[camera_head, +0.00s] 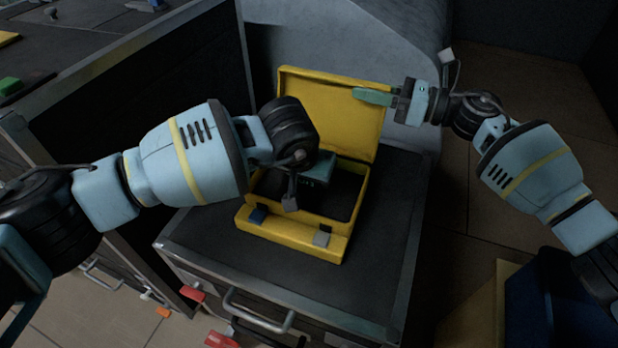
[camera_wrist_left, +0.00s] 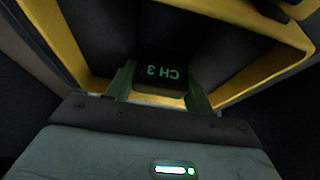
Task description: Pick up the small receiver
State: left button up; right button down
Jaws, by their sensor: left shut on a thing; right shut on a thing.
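The small receiver (camera_wrist_left: 162,72) is a dark block with green "CH 3" lettering, seen in the left wrist view. My left gripper (camera_wrist_left: 160,92) is shut on it, one green finger on each side. In the head view my left gripper (camera_head: 316,172) is over the open yellow case (camera_head: 290,224), and my own wrist hides much of it. I cannot tell whether the receiver touches the case floor. My right gripper (camera_head: 372,96) is shut on the right edge of the raised yellow lid (camera_head: 325,100).
The case stands on a dark cabinet top (camera_head: 270,258) with a metal rim and a front handle (camera_head: 258,315). A dark panel rises on the left. Red pieces (camera_head: 218,340) lie low in front. A blue bin (camera_head: 545,290) is at the lower right.

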pick_arm(q)
notch_tip(320, 180, up, 10)
jog(key=shift+f, duration=0.1)
dwell(0.4)
pick_arm(e)
jog(key=c, duration=1.1)
grip_release()
jog(key=shift+o, duration=0.2)
jog(key=v, duration=1.2)
jog(key=shift+r, duration=0.1)
